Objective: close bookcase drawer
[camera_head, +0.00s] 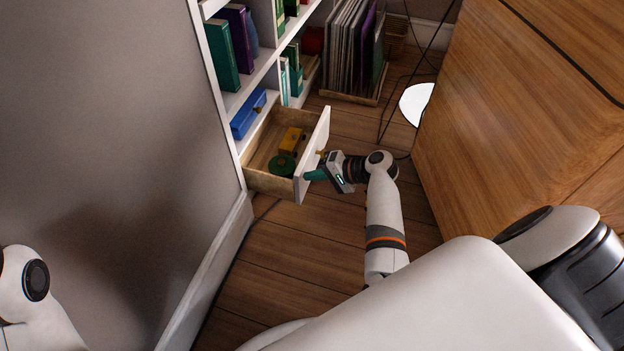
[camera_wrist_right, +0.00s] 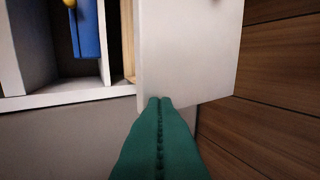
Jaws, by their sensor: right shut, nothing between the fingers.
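The open drawer (camera_head: 312,152) sticks out from the bottom of the white bookcase (camera_head: 229,101). It has a white front and a wooden inside, with a yellow toy and a green round thing in it. My right gripper (camera_head: 312,175), with green fingers, is shut and empty at the lower part of the drawer front. In the right wrist view the shut fingertips (camera_wrist_right: 159,101) meet the lower edge of the white drawer front (camera_wrist_right: 190,50); whether they press on it I cannot tell. Of my left arm only a white link shows at the lower left; its gripper is out of view.
A crate of records (camera_head: 350,97) stands on the floor beyond. A wooden cabinet (camera_head: 520,110) stands on the right, near my right arm. Cables and a white disc lie between. A grey wall (camera_head: 110,120) is at left.

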